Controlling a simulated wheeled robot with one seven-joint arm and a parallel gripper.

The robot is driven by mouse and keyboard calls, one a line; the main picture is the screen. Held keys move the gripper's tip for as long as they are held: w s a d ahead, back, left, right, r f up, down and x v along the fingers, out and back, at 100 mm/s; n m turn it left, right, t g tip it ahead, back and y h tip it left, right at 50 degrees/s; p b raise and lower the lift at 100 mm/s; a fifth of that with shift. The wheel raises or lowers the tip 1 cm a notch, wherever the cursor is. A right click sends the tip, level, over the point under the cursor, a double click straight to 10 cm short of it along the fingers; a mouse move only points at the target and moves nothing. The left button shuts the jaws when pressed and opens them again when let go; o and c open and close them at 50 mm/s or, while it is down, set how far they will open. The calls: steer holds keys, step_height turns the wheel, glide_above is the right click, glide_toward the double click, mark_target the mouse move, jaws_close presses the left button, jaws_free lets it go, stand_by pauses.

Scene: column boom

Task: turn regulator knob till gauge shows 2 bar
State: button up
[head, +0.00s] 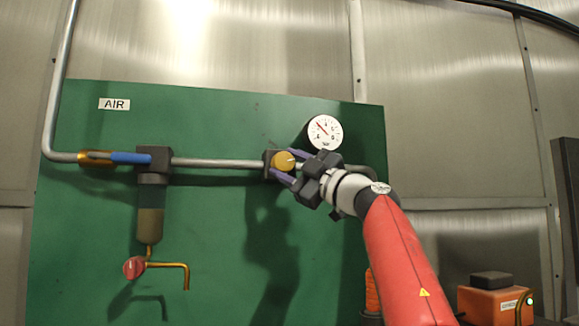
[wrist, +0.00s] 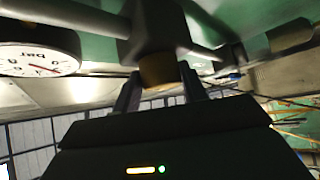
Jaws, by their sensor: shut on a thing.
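The yellow regulator knob (head: 284,161) sits on a dark regulator block on the green panel in the head view. My gripper (head: 287,166) reaches it from the right, with its two purple-grey fingers on either side of the knob, shut on it. In the wrist view the knob (wrist: 158,70) shows between the fingertips (wrist: 160,84). The round white gauge (head: 325,132) is above and right of the knob, its red needle pointing to the upper left. The gauge (wrist: 40,58) is partly cut off in the wrist view, and its numbers are too blurred to read.
A grey pipe (head: 215,163) runs along the green panel (head: 200,120). A blue-handled valve (head: 130,158), a filter bowl (head: 150,222) and a red drain handle (head: 134,267) are at left. An orange box (head: 490,303) stands at lower right.

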stand_by(0.3)
steer(key=o, duration=1)
steer(key=shift+c, duration=0.2)
steer(key=b+v, duration=0.4)
steer(key=v, duration=0.3)
steer(key=shift+s+d+f, duration=0.2)
steer(key=shift+s, duration=0.05)
